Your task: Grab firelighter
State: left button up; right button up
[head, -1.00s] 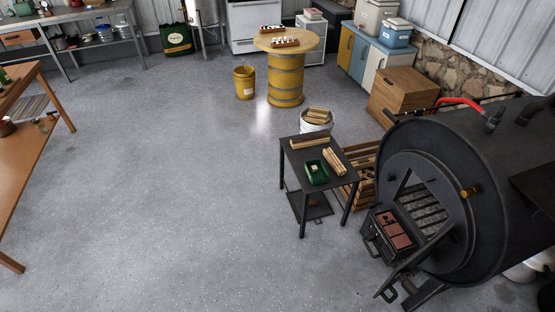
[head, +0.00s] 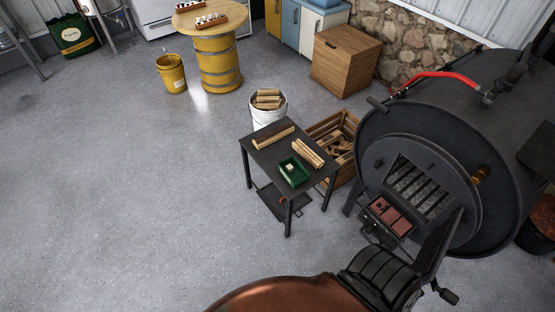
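A small dark side table (head: 262,158) stands left of the barrel stove. A green open tray (head: 298,183) sits on its front part. A small pale block (head: 290,167), which looks like a firelighter, lies in the tray; it is too small to make out in detail. Neither of my grippers is in view.
Split wood (head: 273,136) and a bundle of kindling (head: 307,153) lie on the table beside the tray. A white bucket of wood (head: 268,117) and a wooden crate (head: 347,123) stand behind. The stove (head: 375,165) is close on the right, its hatch open. Floor (head: 130,190) is clear to the left.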

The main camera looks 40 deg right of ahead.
aim_at(289, 168)
jog(key=z, duration=0.5)
jog(key=i, duration=1.05)
jog(key=z, duration=0.95)
jog(key=i, duration=0.2)
jog(key=z, duration=0.1)
